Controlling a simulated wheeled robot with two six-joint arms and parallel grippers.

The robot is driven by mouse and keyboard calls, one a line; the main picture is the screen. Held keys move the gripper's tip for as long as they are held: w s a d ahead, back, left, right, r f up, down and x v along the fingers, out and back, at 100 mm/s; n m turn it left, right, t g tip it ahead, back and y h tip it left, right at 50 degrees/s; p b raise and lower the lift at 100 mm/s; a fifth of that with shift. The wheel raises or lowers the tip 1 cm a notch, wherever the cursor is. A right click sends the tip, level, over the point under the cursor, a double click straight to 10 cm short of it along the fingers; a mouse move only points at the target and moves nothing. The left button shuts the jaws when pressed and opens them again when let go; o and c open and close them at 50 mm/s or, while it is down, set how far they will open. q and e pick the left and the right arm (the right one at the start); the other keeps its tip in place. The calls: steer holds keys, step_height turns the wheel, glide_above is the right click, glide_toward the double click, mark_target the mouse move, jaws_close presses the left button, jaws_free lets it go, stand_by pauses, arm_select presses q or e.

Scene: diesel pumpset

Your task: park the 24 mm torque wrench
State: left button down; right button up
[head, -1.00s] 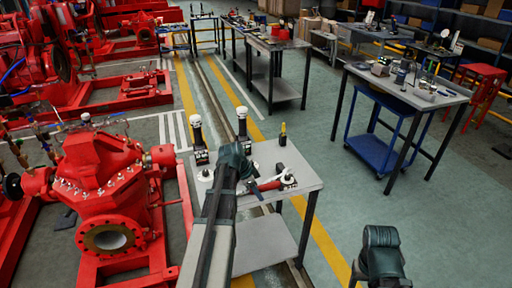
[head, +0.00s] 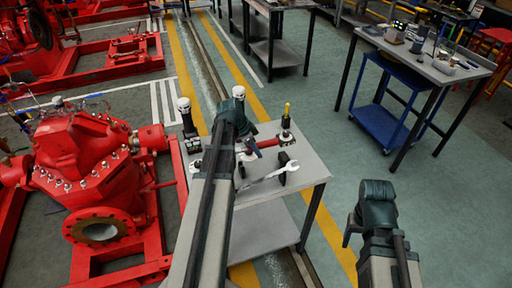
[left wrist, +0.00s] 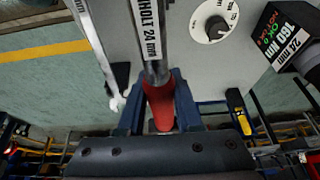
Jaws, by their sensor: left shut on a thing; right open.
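My left gripper (left wrist: 160,118) is shut around the red grip. In the head view my left gripper (head: 243,152) is over the small grey table (head: 305,168), and the red grip (head: 268,143) shows to its right. The wrench's far end is out of the wrist view, and I cannot tell whether it touches the table. My right gripper (head: 362,218) is open and empty, right of the table.
A silver spanner (head: 270,175) rests by a black holder on the table. White-capped tools (head: 186,108) and a yellow-topped tool (head: 286,112) stand behind. The red pump (head: 85,165) is left.

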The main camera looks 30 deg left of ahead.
mark_target(245, 148)
arm_select(q)
steer(key=shift+f, duration=0.2)
step_height(245, 148, down, 6)
steer(key=b, duration=0.6)
steer(key=shift+r, duration=0.15)
steer(key=shift+f+b, duration=0.95)
steer(key=shift+b, duration=0.05)
stand_by(1.1)
steer(key=c, duration=0.5)
jaws_free()
steer(key=p+v, duration=1.2)
steer(key=shift+r, duration=0.45)
steer(key=shift+s+a+r+p, duration=0.2)
steer(key=shift+r+p, duration=0.25)
steer(key=shift+r, duration=0.05)
